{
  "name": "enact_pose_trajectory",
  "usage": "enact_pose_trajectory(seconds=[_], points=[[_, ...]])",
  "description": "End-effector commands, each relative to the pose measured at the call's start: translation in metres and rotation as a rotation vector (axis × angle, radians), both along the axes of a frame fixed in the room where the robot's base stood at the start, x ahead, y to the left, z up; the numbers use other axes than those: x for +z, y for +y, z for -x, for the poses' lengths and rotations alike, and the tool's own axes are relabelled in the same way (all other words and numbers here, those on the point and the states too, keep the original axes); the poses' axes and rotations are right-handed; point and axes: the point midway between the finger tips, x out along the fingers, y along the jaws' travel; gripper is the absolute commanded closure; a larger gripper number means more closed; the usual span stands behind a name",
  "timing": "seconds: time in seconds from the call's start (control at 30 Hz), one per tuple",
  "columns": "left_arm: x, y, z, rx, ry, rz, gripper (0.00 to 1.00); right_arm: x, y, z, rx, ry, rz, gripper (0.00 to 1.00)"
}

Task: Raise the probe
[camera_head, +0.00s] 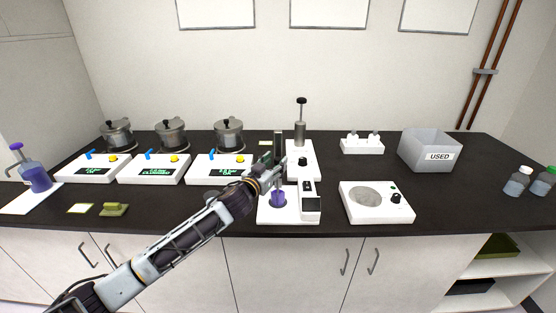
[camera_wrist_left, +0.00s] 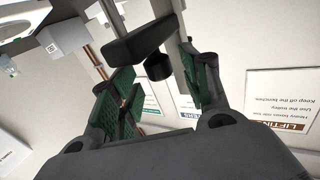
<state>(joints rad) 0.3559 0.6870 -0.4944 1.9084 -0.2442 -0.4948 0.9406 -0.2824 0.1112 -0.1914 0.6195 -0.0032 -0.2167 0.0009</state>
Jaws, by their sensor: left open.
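A white device (camera_head: 309,215) stands at the front middle of the bench, with a beaker of purple liquid (camera_head: 278,199) on its base. The probe itself is too small and too covered by my gripper to make out in the head view. My left gripper (camera_head: 277,172) is above the beaker, beside the device's upper part. In the left wrist view my left gripper (camera_wrist_left: 155,85) has its green-padded fingers apart. A black knob (camera_wrist_left: 159,66) on a dark bar shows between or just beyond them; contact cannot be told. My right gripper is not in view.
A white unit with a tall plunger (camera_head: 300,133) stands behind the device. A round-plate unit (camera_head: 375,202) is to its right, and a USED bin (camera_head: 431,150) behind that. Three white units (camera_head: 219,170) with metal pots line the left. Bare bench lies right of the round-plate unit.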

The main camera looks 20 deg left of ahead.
Motion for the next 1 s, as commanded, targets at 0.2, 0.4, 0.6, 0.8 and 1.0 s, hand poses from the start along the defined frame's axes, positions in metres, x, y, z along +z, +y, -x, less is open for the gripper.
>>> enact_pose_trajectory(seconds=[0.2, 0.4, 0.6, 0.8, 1.0], points=[[0.001, -0.003, -0.016, 0.001, 0.0, 0.001, 0.53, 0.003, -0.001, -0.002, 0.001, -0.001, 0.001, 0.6], [0.0, -0.004, -0.025, 0.001, 0.0, 0.001, 0.53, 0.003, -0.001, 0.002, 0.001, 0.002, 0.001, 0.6], [0.0, -0.005, -0.027, 0.0, 0.0, 0.001, 0.53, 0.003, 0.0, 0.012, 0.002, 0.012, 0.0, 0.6], [0.0, -0.005, -0.027, 0.0, 0.0, 0.001, 0.53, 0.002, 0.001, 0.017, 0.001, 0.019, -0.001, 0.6], [0.0, -0.005, -0.027, 0.0, 0.0, 0.001, 0.78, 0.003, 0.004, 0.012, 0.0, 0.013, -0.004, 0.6]])
